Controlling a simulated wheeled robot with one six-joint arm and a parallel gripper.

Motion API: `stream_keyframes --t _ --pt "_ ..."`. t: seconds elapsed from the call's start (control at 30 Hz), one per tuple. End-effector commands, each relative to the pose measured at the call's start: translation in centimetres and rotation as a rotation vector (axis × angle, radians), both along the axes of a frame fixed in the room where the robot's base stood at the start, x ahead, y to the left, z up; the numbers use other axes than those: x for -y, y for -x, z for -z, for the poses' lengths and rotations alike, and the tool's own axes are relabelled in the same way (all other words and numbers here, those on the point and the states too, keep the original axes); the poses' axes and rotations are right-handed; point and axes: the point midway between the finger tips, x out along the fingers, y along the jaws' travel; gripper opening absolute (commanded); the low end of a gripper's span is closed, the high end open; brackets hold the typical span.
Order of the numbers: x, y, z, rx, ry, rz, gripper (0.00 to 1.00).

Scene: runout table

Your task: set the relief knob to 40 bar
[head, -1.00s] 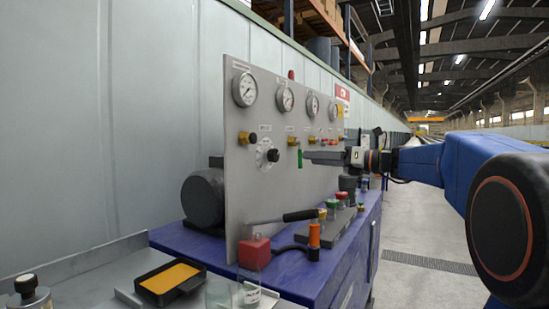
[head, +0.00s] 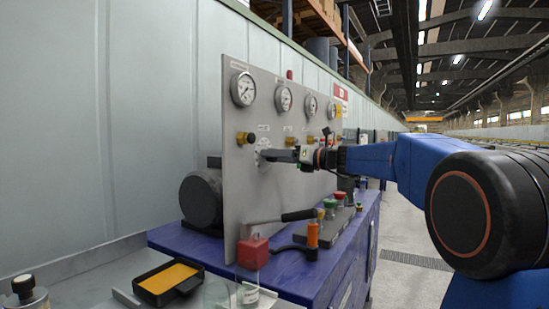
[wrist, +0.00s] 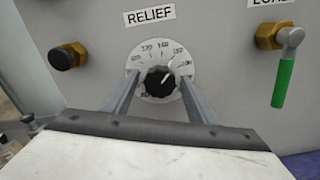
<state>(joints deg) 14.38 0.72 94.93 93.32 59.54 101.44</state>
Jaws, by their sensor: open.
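The relief knob (wrist: 160,82) is black with a white mark that points up and to the right in the wrist view. It sits at the centre of a pale round dial (wrist: 166,54) under a RELIEF label (wrist: 149,14). Numbers show on the dial's upper part; its lower part is hidden by my wrist. My gripper (wrist: 160,86) is open, one finger on each side of the knob; I cannot tell if they touch it. In the head view my gripper (head: 267,155) is at the panel and covers most of the dial.
The grey panel (head: 240,200) carries several gauges (head: 243,89). A brass fitting with a black end (wrist: 67,56) is left of the dial, and a green-handled LOAD valve (wrist: 284,80) is right. A hand pump lever (head: 298,215) and a red block (head: 252,251) stand below.

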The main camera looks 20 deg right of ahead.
Motion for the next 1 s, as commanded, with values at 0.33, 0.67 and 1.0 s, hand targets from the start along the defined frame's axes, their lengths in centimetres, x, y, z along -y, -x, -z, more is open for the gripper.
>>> stream_keyframes --t 0.33,0.67,1.0 --pt "-0.30 -0.28 0.00 0.000 0.000 0.000 0.53" --pt "-0.28 -0.28 0.00 0.001 0.001 0.000 0.12" --pt "-0.26 -0.29 0.02 0.071 0.071 0.000 0.12"
